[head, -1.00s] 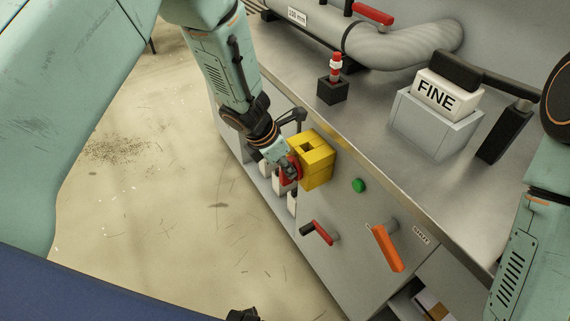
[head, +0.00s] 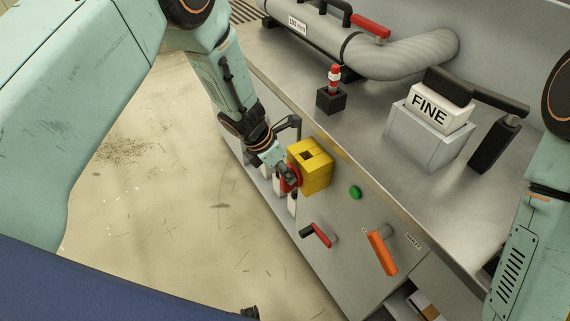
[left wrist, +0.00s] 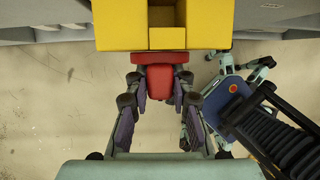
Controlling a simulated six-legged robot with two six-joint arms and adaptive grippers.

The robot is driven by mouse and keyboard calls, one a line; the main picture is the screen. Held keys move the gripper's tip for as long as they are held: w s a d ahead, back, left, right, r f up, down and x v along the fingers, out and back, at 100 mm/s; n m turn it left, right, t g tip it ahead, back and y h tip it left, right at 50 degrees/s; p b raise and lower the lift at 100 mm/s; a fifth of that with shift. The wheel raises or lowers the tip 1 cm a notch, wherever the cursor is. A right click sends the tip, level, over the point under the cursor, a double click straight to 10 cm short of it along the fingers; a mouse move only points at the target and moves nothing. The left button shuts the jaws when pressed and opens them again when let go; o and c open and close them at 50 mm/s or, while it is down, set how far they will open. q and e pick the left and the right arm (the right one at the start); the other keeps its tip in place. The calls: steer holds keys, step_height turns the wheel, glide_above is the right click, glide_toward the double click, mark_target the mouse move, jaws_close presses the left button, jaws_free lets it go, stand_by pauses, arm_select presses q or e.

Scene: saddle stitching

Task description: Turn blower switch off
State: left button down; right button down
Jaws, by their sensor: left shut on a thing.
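A yellow box (head: 311,163) is mounted on the grey front panel of the bench, with a red knob (head: 291,178) on its near left side. My left gripper (head: 287,177) reaches down from the upper left and is at the knob. In the left wrist view the two fingers of my left gripper (left wrist: 164,88) are closed around the red knob (left wrist: 165,80), just below the yellow box (left wrist: 125,30). I see no label naming the blower switch. My right arm shows at the right edge, but its gripper is out of view.
On the panel are a green button (head: 355,192), a red-and-black lever (head: 318,236) and an orange lever (head: 382,254). A black bracket (head: 290,123) rises close beside my left gripper.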

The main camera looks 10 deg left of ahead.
arm_select(q)
steer(key=shift+w+a+r+g+h+p, duration=0.1)
steer(key=shift+w+g+h+p, duration=0.15)
steer(key=shift+g+h+p, duration=0.4)
steer(key=shift+a, duration=0.1)
steer(key=h+b, duration=0.1)
steer(key=g+h+b, duration=0.1)
steer(key=shift+w+a+f+n+g+b, duration=0.15)
steer(key=shift+w+f+n+g+b, duration=0.1)
steer(key=shift+f+n+b, duration=0.15)
steer(key=shift+r+g+h+b, duration=0.1)
steer(key=shift+g+h+b, duration=0.35)
steer(key=shift+b, duration=0.45)
steer(key=shift+w+r, duration=0.1)
steer(key=c, duration=1.2)
jaws_free()
steer(key=shift+o, duration=0.2)
